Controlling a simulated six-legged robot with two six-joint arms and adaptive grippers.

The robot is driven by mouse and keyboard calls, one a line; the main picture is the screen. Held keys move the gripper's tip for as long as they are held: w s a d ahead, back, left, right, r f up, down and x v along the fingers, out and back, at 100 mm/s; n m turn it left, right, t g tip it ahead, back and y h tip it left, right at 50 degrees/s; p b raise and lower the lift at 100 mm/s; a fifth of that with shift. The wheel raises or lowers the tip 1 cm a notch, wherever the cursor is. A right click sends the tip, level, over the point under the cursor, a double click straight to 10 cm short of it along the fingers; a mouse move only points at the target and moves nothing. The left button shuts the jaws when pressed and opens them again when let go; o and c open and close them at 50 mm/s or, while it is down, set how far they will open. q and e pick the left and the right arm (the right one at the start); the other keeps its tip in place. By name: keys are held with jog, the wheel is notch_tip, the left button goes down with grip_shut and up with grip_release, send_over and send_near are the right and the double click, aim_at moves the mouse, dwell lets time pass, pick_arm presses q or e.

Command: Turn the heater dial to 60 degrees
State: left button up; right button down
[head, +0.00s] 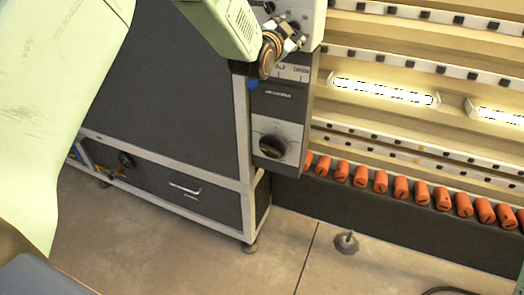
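A black round dial (271,146) with a light mark sits on the pale lower plate of the narrow control panel (282,97). Which dial is the heater's I cannot tell; the lettering is too small to read. Another dark knob (268,7) shows at the panel's top, partly behind my arm. My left gripper (274,54), at the end of a pale green arm, is in front of the panel's upper part, above the lower dial and apart from it. Its fingers are too small and overlapped to tell if open or shut. My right gripper is not in view.
The dark grey machine cabinet (165,85) stands left of the panel, with a handled lower drawer (180,190). Right are lit rails and a row of orange rollers (380,181) above a dark base. A small grey fitting (346,243) stands on the open tiled floor.

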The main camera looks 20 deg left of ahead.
pick_arm(q)
jog(key=s+n+p, duration=0.2)
jog(key=s+n, duration=0.6)
jog(key=n, duration=0.1)
jog(key=s+f+g+b, duration=0.2)
jog(key=s+f+b, duration=0.2)
jog(key=f, duration=1)
jog(key=s+f+g+b, duration=0.3)
jog(key=s+f+b, duration=0.1)
jog(key=f, duration=1)
jog(key=shift+s+a, duration=0.3)
jog(key=shift+f, duration=0.1)
jog(key=s+f+g+b, duration=0.2)
jog(key=s+f+g, duration=0.2)
jog(key=s+f, duration=0.5)
jog(key=s+f+g+b, duration=0.2)
jog(key=s+f+g, duration=0.2)
jog(key=s+f, duration=0.6)
jog(key=s+f+g+b, duration=0.3)
jog(key=s+f, duration=0.6)
jog(key=s, duration=1.3)
jog(key=shift+a+f+g, duration=0.15)
jog(key=shift+f+g, duration=0.25)
jog(key=shift+g, duration=0.6)
